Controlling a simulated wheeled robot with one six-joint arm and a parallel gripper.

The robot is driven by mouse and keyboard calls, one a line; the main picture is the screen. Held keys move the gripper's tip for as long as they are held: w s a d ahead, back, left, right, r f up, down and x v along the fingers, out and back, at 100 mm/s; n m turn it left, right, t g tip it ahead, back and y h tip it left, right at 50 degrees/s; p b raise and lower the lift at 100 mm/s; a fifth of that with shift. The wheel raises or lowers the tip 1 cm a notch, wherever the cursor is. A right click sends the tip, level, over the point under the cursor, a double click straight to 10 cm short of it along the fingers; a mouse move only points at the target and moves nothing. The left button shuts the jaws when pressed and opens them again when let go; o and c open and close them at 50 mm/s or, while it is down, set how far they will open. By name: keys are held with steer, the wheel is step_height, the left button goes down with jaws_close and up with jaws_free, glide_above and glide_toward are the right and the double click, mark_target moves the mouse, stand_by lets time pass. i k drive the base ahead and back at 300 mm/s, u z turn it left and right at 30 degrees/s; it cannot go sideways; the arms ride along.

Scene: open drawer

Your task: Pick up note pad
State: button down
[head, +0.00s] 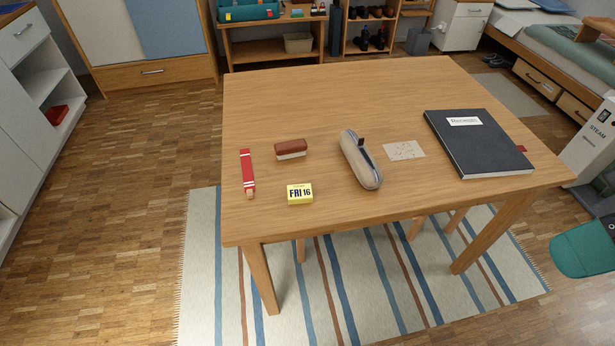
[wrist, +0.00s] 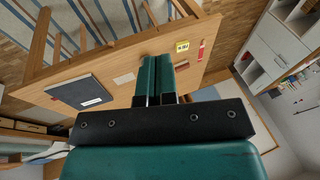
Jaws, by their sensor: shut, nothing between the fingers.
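A small thick yellow pad (head: 300,194) printed "FRI 16" lies on the wooden table (head: 330,100), near its front edge and left of centre. It also shows, small, in the wrist view (wrist: 182,47). A large dark notebook (head: 477,143) with a white label lies flat at the table's right; it appears at the left in the wrist view (wrist: 81,91). The frames do not settle which is the note pad. My gripper (wrist: 158,60) is shut and empty, with its teal fingers side by side, apart from both. The fingers hide part of the tabletop.
A red stick-like item (head: 247,173), a brown eraser-like block (head: 290,148), a beige pencil case (head: 360,160) and a pale card (head: 404,150) lie between or beside them. The back of the table is clear. A bed (head: 560,60) stands at the right.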

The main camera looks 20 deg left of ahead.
mark_target(297, 194)
steer(key=k, duration=0.5)
steer(key=u, duration=1.75)
steer(key=i, duration=1.05)
steer(key=z, duration=1.25)
